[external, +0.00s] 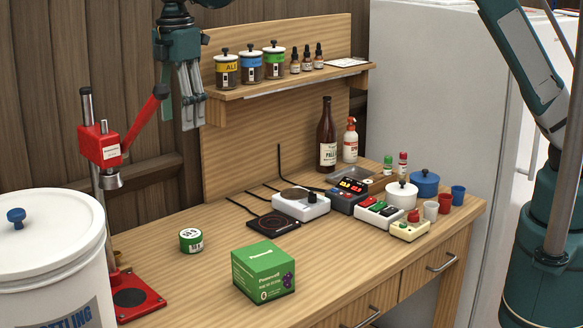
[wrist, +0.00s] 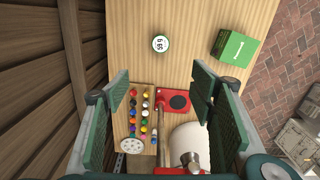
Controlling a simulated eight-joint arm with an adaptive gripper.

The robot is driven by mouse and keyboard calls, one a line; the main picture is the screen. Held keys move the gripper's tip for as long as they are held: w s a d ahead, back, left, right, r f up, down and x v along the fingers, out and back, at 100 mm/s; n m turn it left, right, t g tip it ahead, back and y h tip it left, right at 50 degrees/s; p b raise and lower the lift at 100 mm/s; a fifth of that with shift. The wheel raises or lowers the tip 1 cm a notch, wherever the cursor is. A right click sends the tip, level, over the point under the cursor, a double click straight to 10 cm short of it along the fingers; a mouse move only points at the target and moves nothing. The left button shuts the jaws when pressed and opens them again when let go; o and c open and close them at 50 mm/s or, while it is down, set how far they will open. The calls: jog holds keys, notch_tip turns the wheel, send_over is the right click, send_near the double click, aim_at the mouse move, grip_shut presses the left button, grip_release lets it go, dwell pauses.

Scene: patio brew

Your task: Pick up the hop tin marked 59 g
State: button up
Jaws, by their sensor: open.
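The hop tin (external: 191,240) is a small round green tin with a white label, standing upright on the wooden bench. In the wrist view its lid (wrist: 160,44) shows from above and reads 59 g. My gripper (external: 188,110) hangs high above the bench at the back left in the external view, well above and apart from the tin. In the wrist view my gripper (wrist: 161,105) has its fingers wide apart with nothing between them. The tin lies beyond the fingertips there, toward the top.
A green box (external: 263,270) stands right of the tin. A red bottle capper (external: 104,155) and a white bucket (external: 50,260) stand at left. A shelf (external: 290,82) with jars is behind. A hot plate (external: 273,223) and scales are farther right. Bench around the tin is clear.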

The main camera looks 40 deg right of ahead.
send_over(190, 233)
notch_tip(190, 233, down, 24)
jog(key=shift+w+f, duration=0.1)
jog(key=shift+f, duration=0.45)
jog(key=shift+f, duration=0.1)
jog(key=shift+f, duration=1.2)
jog(key=shift+f, duration=2.6)
jog(key=shift+c, duration=0.6)
jog(key=c, duration=0.9)
